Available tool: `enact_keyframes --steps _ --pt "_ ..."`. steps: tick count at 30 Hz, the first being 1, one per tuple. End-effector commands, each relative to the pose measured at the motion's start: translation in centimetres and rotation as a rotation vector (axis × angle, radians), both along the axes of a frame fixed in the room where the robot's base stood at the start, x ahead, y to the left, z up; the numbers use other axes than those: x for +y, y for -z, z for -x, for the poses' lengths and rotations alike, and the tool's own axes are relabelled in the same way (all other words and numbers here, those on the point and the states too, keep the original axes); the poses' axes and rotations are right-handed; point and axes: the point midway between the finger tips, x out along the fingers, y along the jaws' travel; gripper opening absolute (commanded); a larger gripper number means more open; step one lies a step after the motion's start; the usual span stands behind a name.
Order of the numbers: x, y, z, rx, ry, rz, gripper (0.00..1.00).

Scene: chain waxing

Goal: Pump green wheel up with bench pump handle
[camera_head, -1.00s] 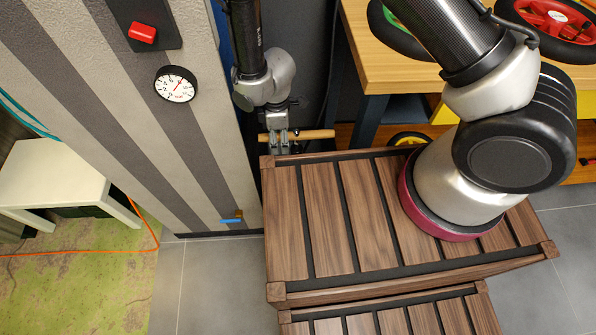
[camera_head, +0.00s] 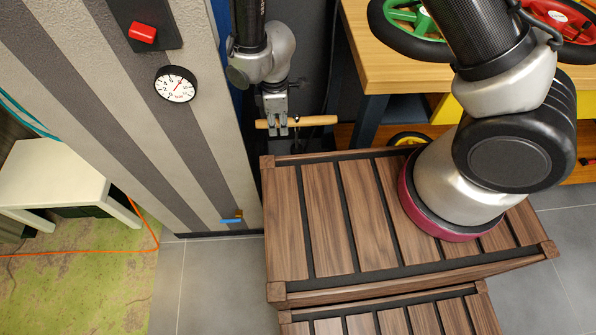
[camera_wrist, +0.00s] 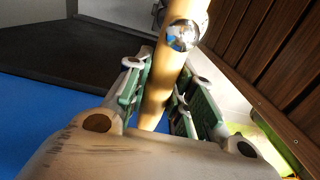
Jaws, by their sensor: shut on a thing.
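The pump handle (camera_head: 318,120) is a light wooden crossbar behind the slatted wooden steps. My gripper (camera_head: 279,129) is shut on it from above, left of the bar's middle. In the wrist view the wooden bar (camera_wrist: 163,88) runs between the green-padded fingers of my gripper (camera_wrist: 158,98), with a shiny round metal knob (camera_wrist: 183,35) on it. A dark pump rod shows just below the bar; the rest of the pump is hidden behind the steps. The green wheel (camera_head: 410,15) lies on the wooden bench at the top, partly hidden by my arm.
The slatted steps (camera_head: 330,215) stand in front of the handle.

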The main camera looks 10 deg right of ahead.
Motion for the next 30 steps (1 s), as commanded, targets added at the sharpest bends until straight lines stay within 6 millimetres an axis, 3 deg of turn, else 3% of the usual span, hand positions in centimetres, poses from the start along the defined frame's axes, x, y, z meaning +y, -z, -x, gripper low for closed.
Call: enact_keyframes --steps 3,30 --pt "0.1 -3.6 -0.1 -0.004 0.0 -0.006 0.0" --pt "0.1 -27.8 -0.1 -0.004 0.0 -0.005 0.0"
